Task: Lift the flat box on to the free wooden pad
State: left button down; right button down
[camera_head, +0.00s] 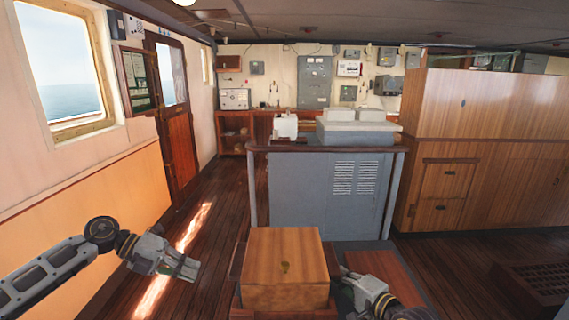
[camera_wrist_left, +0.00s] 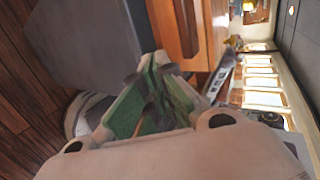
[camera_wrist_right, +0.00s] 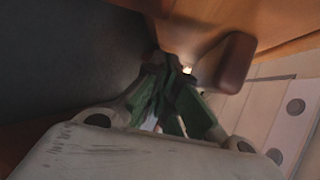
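The flat box (camera_head: 285,262) is a light-brown wooden box in the middle front of the head view, with dark handle bars (camera_head: 237,262) at its sides. It rests on a wooden pad (camera_head: 240,312), mostly hidden under it. The free wooden pad (camera_head: 385,272) is a reddish-brown bare board right of the box, partly covered by my right arm. My left gripper (camera_head: 188,268) is left of the box, apart from it, shut and empty. My right gripper (camera_head: 350,280) is close at the box's right side; its fingers look shut beside a rounded dark handle (camera_wrist_right: 228,62), not around it.
A grey console (camera_head: 310,195) with a wooden rail stands beyond the box. Wooden cabinets (camera_head: 490,150) fill the right. A dark grating (camera_head: 540,285) lies at lower right. Plank floor is open on the left, before a wooden door (camera_head: 172,110).

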pick_arm(q)
jog(key=shift+s, duration=1.9)
pick_arm(e)
jog(key=shift+f, duration=0.2)
jog(key=shift+s+d, duration=0.1)
jog(key=shift+w+d+v, duration=0.1)
jog(key=shift+d+v, duration=0.05)
jog(key=shift+v, duration=1.3)
jog(key=shift+w+d+v, duration=0.1)
jog(key=shift+v, duration=1.35)
jog(key=shift+d+v, duration=0.15)
jog(key=shift+v, duration=1.3)
